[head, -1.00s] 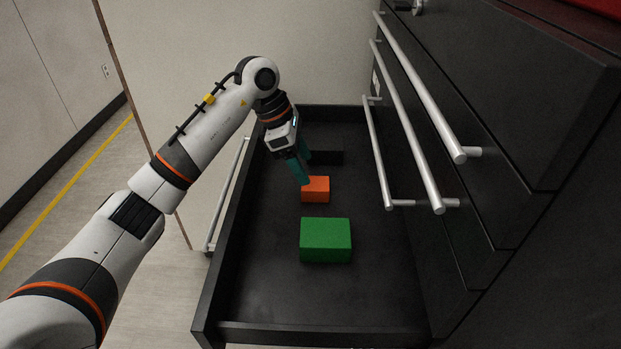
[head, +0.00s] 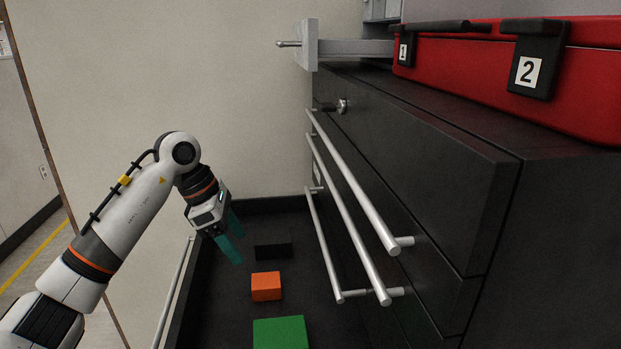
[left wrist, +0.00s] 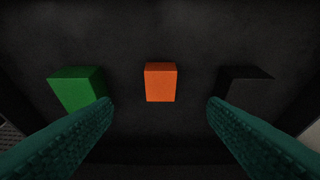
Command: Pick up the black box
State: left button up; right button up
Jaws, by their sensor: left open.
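The black box (head: 273,251) lies on the floor of an open dark drawer, at its far end, and is hard to tell from that dark floor. It also shows at the right of the left wrist view (left wrist: 246,84), partly behind a finger. My left gripper (head: 238,250) is open and empty, with teal fingers pointing down, left of the black box in the head view. In the left wrist view the orange box lies between the fingertips, and the black box lies beyond the right one. My right gripper is in neither view.
An orange box (head: 266,286) and a green box (head: 280,333) lie in the same drawer (head: 176,316), nearer me. Long metal handles (head: 352,215) of the black cabinet overhang its right side.

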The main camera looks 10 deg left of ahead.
aim_at(277, 243)
jog(key=k+j, duration=0.75)
jog(key=k, duration=0.1)
